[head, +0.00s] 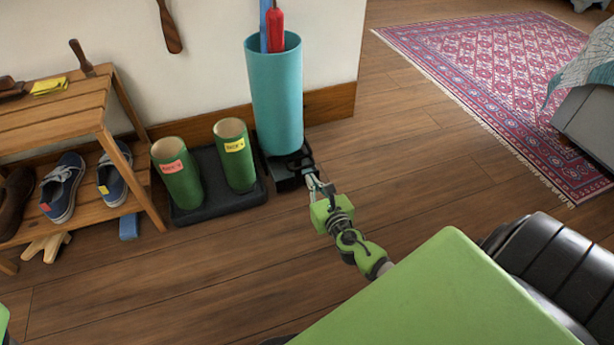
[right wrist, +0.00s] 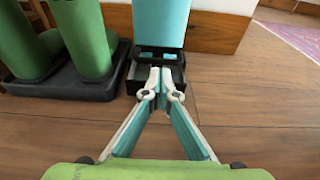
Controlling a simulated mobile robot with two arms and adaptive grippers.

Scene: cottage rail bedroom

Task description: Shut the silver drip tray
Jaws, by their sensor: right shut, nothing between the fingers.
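The drip tray (head: 288,184) sticks out at the foot of the tall teal umbrella stand (head: 276,95). It looks dark outside with a greyer inside, and it is partly open; it also shows in the right wrist view (right wrist: 134,84). My right gripper (head: 311,177) is at the tray's front right side. In the right wrist view its closed fingertips (right wrist: 163,85) overlap the tray's front, hiding part of it. I cannot tell whether they touch it. The gripper is shut and empty. My left gripper is not in view.
Two green boots (head: 178,178) stand on a black boot mat (head: 220,205) just left of the tray. A wooden shoe rack (head: 60,115) stands further left. The wooden floor in front is clear. A patterned rug (head: 490,75) lies at the back right.

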